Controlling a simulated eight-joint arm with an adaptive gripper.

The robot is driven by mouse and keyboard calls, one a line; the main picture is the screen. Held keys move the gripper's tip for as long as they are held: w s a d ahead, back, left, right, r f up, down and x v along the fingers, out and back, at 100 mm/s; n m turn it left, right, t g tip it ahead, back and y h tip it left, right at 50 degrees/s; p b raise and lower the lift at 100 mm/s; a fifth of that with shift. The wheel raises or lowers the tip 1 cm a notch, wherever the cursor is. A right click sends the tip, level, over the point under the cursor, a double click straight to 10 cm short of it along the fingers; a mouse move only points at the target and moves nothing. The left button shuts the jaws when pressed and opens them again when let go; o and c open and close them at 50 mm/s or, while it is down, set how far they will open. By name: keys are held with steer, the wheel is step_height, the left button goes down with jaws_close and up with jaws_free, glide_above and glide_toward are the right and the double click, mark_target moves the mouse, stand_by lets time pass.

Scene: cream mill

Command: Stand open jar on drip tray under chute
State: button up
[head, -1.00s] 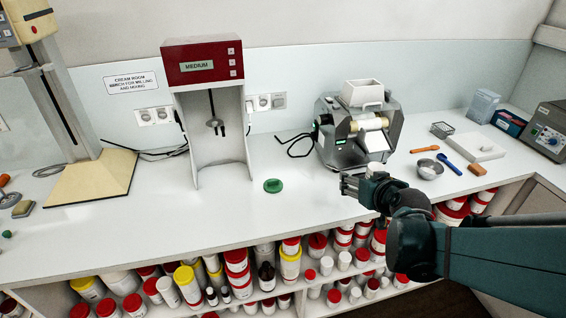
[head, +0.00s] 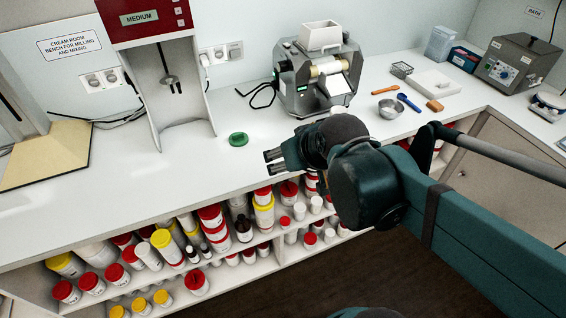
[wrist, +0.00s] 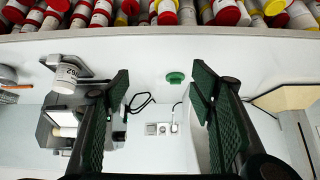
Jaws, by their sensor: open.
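The grey three-roll-type mill (head: 318,80) stands at the back of the bench with a white hopper on top and a pale roller. In the wrist view, the mill (wrist: 55,130) is at left, and a white jar with dark print (wrist: 67,80) shows at its front, by a grey tray-like part (wrist: 88,66). I cannot tell whether the jar rests on that part. A round green lid (head: 238,139) lies flat on the bench, also in the wrist view (wrist: 176,78). My gripper (head: 272,162) is open and empty, close to the lid at its right; its jaws frame the lid in the wrist view.
A red-topped stand marked MEDIUM (head: 150,25) is at left. A steel bowl (head: 390,108), blue and orange tools, and a white slab (head: 437,83) are right of the mill. Shelves below the bench edge hold several lidded tubs.

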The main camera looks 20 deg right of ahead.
steer(key=shift+g, duration=0.5)
steer(key=s, duration=0.1)
steer(key=s+a, duration=0.1)
steer(key=s, duration=0.1)
steer(key=s+a, duration=0.1)
steer(key=s, duration=0.1)
steer(key=shift+s+a+r, duration=0.15)
steer(key=shift+r, duration=0.25)
